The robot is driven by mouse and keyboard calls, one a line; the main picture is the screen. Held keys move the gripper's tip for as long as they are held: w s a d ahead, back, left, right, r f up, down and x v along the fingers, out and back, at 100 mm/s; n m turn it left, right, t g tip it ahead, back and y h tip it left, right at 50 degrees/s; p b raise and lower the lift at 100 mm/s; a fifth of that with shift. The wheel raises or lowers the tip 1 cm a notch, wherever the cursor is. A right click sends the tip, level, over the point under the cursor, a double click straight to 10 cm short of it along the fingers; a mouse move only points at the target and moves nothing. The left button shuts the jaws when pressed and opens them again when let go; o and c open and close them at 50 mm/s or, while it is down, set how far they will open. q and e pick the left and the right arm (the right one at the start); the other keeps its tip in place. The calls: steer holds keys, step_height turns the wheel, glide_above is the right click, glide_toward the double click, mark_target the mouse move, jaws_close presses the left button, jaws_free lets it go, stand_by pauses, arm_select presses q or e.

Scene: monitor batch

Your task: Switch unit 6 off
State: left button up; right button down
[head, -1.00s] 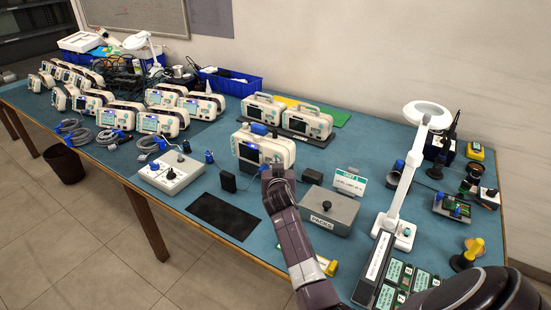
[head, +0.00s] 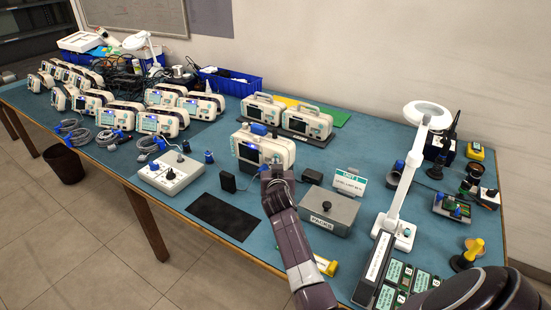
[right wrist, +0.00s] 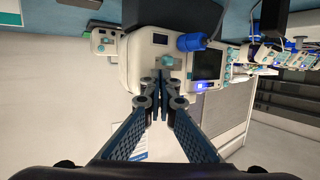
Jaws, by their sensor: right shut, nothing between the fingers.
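A white monitor (head: 270,150) stands alone mid-table, with a dark screen (head: 249,152) at its left front and a blue knob (head: 259,129) on top. I cannot read a unit number on it. My right gripper (head: 272,170) is shut and empty at the monitor's right front. In the right wrist view its fingertips (right wrist: 163,80) lie just below the teal button; I cannot tell if they touch the monitor. My left gripper is out of view.
A grey PACKS box (head: 328,212) and a white magnifier lamp (head: 402,190) stand to the right. A control box (head: 170,173) and a black mat (head: 223,216) lie to the left. Two monitors (head: 305,122) stand behind, and several more fill the left end.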

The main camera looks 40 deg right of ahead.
steer(key=shift+s+a, duration=0.15)
steer(key=shift+a, duration=0.1)
steer(key=a, duration=0.1)
steer(key=s+a, duration=0.1)
steer(key=a, duration=0.2)
steer(key=shift+s+a+f, duration=0.1)
steer(key=shift+s+a, duration=0.25)
steer(key=shift+s, duration=0.05)
stand_by(0.7)
